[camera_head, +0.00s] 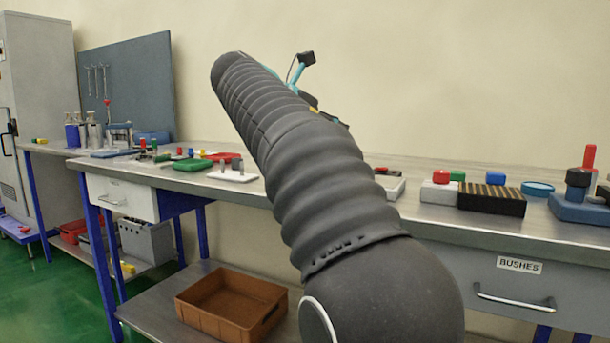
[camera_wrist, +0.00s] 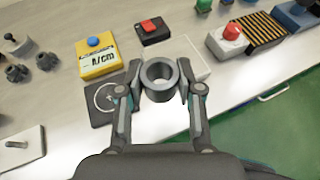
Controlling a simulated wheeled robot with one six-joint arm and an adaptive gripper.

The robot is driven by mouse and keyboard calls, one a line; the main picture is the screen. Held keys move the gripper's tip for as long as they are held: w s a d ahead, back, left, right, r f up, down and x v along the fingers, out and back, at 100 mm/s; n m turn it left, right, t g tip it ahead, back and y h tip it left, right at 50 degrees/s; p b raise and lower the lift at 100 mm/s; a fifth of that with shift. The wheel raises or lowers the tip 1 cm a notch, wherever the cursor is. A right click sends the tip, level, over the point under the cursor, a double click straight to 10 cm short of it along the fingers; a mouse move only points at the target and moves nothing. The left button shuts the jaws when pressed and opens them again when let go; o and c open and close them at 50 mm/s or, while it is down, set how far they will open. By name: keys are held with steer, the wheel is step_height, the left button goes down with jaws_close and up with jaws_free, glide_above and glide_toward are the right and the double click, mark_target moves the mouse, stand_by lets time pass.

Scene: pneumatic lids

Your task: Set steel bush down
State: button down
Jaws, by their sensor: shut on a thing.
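The steel bush (camera_wrist: 160,76) is a thick grey ring in the wrist view, with its bore facing the camera. My gripper (camera_wrist: 160,84) is shut on it, one finger on each side. The bush appears above the bench top (camera_wrist: 60,96), but its exact height cannot be told. Behind it lie a dark plate with a white circle mark (camera_wrist: 104,96) at left and a white outlined area (camera_wrist: 190,60) at right. In the head view my arm hides the bush and most of my gripper.
A yellow box with a blue button (camera_wrist: 97,58) and a dark block with a red top (camera_wrist: 152,30) stand close behind. A white box with a red button (camera_wrist: 228,38) and a striped block (camera_wrist: 260,30) stand right. The bench front edge is near. A brown crate (camera_head: 230,302) sits below.

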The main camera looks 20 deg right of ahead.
steer(key=w+f, duration=0.2)
steer(key=w, duration=0.1)
steer(key=w+f, duration=0.2)
steer(key=w, duration=0.2)
steer(key=w+d+f, duration=0.1)
steer(key=w+f, duration=0.1)
steer(key=w, duration=0.2)
steer(key=shift+w+d+f+b, duration=0.1)
steer(key=shift+w+f+b, duration=0.15)
steer(key=shift+f+b, duration=1.25)
steer(key=shift+f, duration=0.9)
steer(key=shift+f, duration=0.25)
steer(key=c, duration=0.7)
jaws_free()
steer(key=shift+c, duration=0.2)
steer(key=shift+a+r, duration=0.25)
steer(key=shift+r, duration=0.1)
steer(key=p+v, duration=0.2)
steer(key=v, duration=0.9)
steer(key=shift+a, duration=0.25)
